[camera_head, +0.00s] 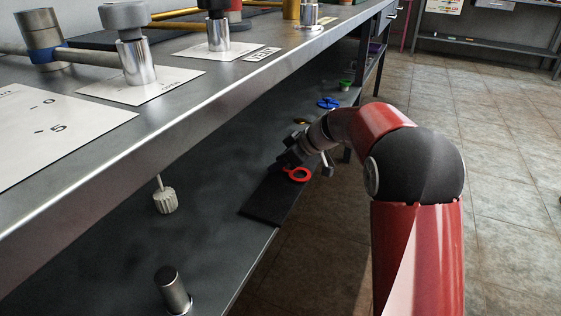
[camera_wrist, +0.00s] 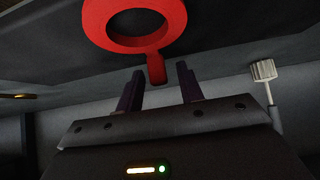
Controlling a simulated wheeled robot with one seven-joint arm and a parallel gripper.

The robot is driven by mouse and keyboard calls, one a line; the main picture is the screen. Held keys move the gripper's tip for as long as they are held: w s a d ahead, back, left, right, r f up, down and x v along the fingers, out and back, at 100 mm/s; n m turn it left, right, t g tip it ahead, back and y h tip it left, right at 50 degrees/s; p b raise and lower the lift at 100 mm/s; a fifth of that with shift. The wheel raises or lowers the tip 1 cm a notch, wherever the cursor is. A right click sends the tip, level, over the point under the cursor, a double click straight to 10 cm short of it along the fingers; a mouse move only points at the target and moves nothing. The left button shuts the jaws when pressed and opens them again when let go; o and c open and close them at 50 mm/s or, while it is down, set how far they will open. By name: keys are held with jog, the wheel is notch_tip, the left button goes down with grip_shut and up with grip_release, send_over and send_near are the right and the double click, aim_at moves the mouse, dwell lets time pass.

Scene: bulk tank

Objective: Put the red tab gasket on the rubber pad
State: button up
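The red tab gasket (camera_head: 300,169) shows as a ring at the far end of the black rubber pad (camera_head: 268,208) on the lower shelf. I cannot tell whether it rests on the pad or hangs just above it. In the wrist view the gasket (camera_wrist: 93,25) fills the upper middle, its short tab pointing down toward my gripper (camera_wrist: 157,75). The two dark fingers stand apart, with the tab between their tips and a gap on each side. In the head view my gripper (camera_head: 290,158) is beside the gasket, its fingertips partly hidden.
The workbench top (camera_head: 255,82) overhangs the shelf. A pale ribbed knob (camera_head: 165,201) on a rod and a metal cylinder (camera_head: 172,288) are on the near side. A blue part (camera_head: 328,103) and a green part (camera_head: 345,85) lie farther back. The floor at right is clear.

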jog(key=shift+r, duration=0.1)
jog(key=p+v, duration=0.1)
jog(key=v, duration=1)
jog(key=s+d+r+m+h, duration=0.2)
jog(key=s+d+r+m, duration=0.15)
jog(key=s, duration=0.65)
jog(key=s+d+f+m+t+h, duration=0.1)
jog(key=s+d+f+m+h, duration=0.1)
jog(key=s, duration=0.6)
jog(key=s+d+f+m+h, duration=0.2)
jog(key=s+d+m, duration=0.3)
jog(key=s, duration=0.3)
jog(key=s+d+f+m+t+h, duration=0.1)
jog(key=s+d+f+m+h, duration=0.1)
jog(key=s, duration=0.6)
jog(key=shift+d+m+t, duration=0.3)
jog(key=shift+d+m, duration=0.45)
jog(key=shift+r, duration=0.15)
notch_tip(320, 180, up, 11)
jog(key=p, duration=1.1)
jog(key=shift+f, duration=0.2)
